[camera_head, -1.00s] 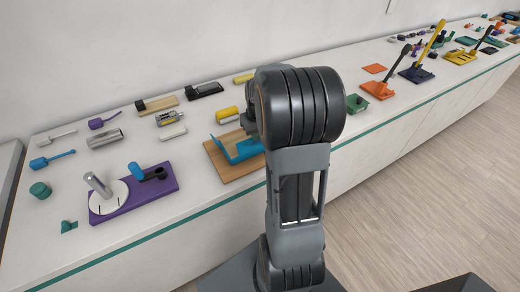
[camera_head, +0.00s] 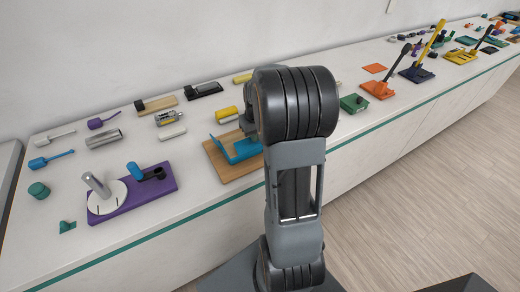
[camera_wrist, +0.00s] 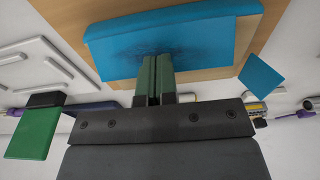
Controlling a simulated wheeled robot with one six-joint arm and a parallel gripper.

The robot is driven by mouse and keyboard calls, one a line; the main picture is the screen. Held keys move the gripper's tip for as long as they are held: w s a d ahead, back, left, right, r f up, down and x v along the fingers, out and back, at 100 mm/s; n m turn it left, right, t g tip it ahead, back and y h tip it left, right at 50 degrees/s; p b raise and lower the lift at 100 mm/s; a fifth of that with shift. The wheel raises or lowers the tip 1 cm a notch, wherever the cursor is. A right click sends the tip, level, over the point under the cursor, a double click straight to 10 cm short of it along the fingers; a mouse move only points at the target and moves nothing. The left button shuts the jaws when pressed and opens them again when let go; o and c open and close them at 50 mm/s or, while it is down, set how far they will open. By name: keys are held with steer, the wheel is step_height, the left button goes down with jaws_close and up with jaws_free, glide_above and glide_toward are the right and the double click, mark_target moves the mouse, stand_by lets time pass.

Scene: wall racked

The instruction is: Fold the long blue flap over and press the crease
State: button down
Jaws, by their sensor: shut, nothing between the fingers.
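The long blue flap (camera_head: 243,150) stands on a tan wooden board (camera_head: 228,174) left of my arm. In the wrist view a broad blue panel (camera_wrist: 115,50) spans the top with a lighter blue strip along its far edge, over the wooden board (camera_wrist: 60,12). A smaller blue piece (camera_wrist: 263,75) sticks out at the right. My gripper (camera_wrist: 158,58) is shut and empty, its dark green fingertips overlapping the near side of the blue panel. I cannot tell whether they touch it. In the head view my arm hides the gripper and the board's right end.
A purple base (camera_head: 140,195) with a white disc stands left of the board. A yellow cylinder (camera_head: 227,114) and a white block (camera_head: 172,132) lie behind it. A green tray (camera_head: 353,103) is right of my arm. The counter's teal front edge (camera_head: 150,237) runs along the front.

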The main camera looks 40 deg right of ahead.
steer(key=shift+w+f, duration=0.1)
steer(key=shift+w, duration=0.05)
steer(key=shift+w+f+b, duration=0.3)
steer(key=shift+f+b, duration=0.05)
steer(key=shift+f, duration=0.1)
stand_by(0.4)
steer(key=shift+w+d+f+b, duration=0.1)
steer(key=shift+w+f+b, duration=0.05)
steer(key=shift+f+b, duration=0.3)
steer(key=shift+f, duration=0.2)
stand_by(0.3)
steer(key=shift+r, duration=0.15)
stand_by(0.3)
steer(key=shift+s+r+p, duration=0.2)
steer(key=shift+r+p, duration=1)
steer(key=shift+r, duration=0.5)
steer(key=shift+s+r+p, duration=0.2)
steer(key=shift+r+p, duration=1)
steer(key=shift+r, duration=0.5)
